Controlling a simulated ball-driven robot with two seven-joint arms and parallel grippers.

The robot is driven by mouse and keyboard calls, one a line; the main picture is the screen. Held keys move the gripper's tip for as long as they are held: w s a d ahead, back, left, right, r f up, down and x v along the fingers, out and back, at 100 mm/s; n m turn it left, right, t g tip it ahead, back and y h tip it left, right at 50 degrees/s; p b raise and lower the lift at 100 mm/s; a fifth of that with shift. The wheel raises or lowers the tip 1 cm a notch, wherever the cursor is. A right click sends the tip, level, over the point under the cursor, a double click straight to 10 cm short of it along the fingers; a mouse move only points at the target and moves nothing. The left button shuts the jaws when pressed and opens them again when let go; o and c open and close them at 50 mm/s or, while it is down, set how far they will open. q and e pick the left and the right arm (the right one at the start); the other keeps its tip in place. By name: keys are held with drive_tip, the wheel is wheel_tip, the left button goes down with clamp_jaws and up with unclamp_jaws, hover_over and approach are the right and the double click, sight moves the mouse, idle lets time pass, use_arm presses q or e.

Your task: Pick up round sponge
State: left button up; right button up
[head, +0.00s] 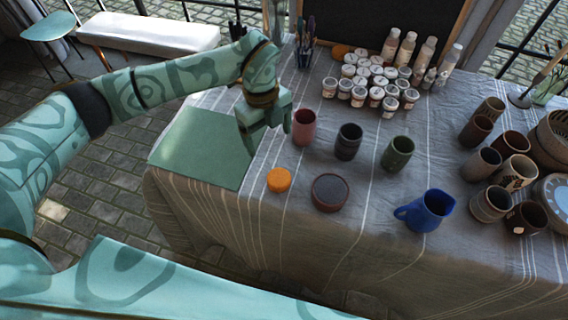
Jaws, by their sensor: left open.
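A small round orange sponge (279,180) lies on the cloth-covered table near its front edge, right of the green mat. My left gripper (269,141) reaches in from the left and points down over the table, behind and slightly left of the sponge. Its fingers are apart with nothing visible between them. It does not touch the sponge. My right gripper is out of view.
A green mat (193,150) lies left. A dark round dish (329,192), dark cup (348,141), green cup (397,153) and blue jug (425,212) stand rightward. Paint jars (360,92) crowd the back.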

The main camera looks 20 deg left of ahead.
use_arm(q)
drive_tip(key=b, duration=0.3)
hover_over(279, 177)
drive_tip(key=a, duration=0.2)
drive_tip(key=f, duration=1)
drive_tip(key=shift+w+d, duration=0.25)
drive_tip(key=shift+w, duration=0.1)
drive_tip(key=shift+d+f, duration=0.1)
drive_tip(key=shift+f, duration=0.35)
drive_tip(key=f, duration=0.1)
drive_tip(key=d+f+b, duration=0.1)
drive_tip(key=f, duration=0.1)
drive_tip(key=f+b, duration=0.1)
drive_tip(key=f, duration=0.1)
drive_tip(key=shift+s+d, duration=0.15)
drive_tip(key=shift+s, duration=0.15)
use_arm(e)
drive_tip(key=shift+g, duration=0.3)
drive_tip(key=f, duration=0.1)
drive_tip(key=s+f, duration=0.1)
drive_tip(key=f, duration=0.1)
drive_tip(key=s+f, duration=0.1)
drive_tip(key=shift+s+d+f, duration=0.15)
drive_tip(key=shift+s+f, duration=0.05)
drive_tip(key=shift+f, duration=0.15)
use_arm(q)
drive_tip(key=c, duration=1.1)
